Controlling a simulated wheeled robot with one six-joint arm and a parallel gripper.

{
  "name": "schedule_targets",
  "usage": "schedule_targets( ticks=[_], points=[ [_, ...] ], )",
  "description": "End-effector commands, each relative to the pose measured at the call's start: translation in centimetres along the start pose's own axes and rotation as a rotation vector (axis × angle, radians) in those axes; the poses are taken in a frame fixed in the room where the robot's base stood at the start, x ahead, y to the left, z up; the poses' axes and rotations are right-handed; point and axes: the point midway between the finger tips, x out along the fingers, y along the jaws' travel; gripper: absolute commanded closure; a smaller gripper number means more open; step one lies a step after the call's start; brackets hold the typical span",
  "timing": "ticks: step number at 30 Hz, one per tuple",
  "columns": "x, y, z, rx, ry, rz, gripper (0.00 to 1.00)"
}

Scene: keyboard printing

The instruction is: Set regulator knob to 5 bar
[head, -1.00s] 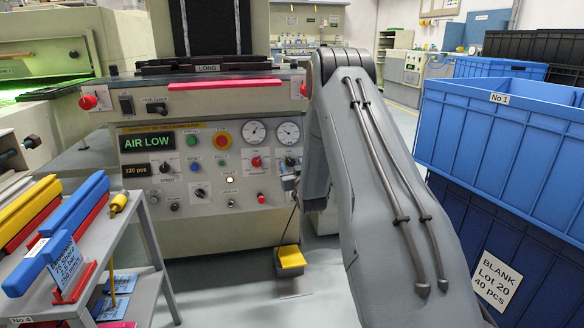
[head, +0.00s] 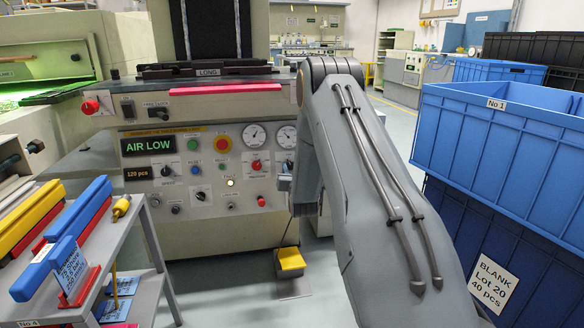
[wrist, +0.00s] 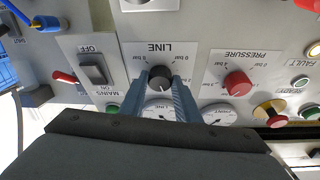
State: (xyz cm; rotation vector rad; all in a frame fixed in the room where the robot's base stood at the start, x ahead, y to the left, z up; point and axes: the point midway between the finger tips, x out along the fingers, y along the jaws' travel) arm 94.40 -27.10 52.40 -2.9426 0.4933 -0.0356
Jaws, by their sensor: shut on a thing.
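A black knob (wrist: 160,80) labelled LINE, with bar marks beside it, sits on the grey machine panel. In the wrist view, which is upside down, my gripper (wrist: 164,86) is shut on this knob, with a blue-grey finger at each side. The fingers and gripper body cover part of the panel and gauges behind. A red knob (wrist: 238,83) labelled PRESSURE is beside it, apart from my gripper; it also shows in the head view (head: 257,166). In the head view my gripper (head: 285,180) is at the panel's right side, partly hidden by my arm. The knob's exact setting is too small to read.
Two round gauges, a left one (head: 255,135) and a right one (head: 287,136), are above the knobs. A display (head: 148,146) reads AIR LOW. A mushroom button (wrist: 270,112) is near the red knob. Blue crates (head: 500,145) stand right; a trolley (head: 150,265) stands left.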

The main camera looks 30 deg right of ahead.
Motion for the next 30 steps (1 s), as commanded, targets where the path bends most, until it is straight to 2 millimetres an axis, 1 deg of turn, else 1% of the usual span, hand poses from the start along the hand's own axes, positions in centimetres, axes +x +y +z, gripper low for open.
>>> schedule_targets(
  ticks=[18, 24, 30],
  points=[
    [-0.01, -0.5, -0.36, 0.548, 0.0, 0.179, 0.93],
    [0.04, -0.61, -0.39, 0.692, 0.001, 0.226, 0.93],
    [0.06, -0.6, -0.38, 0.792, 0.0, 0.259, 0.93]
  ],
)
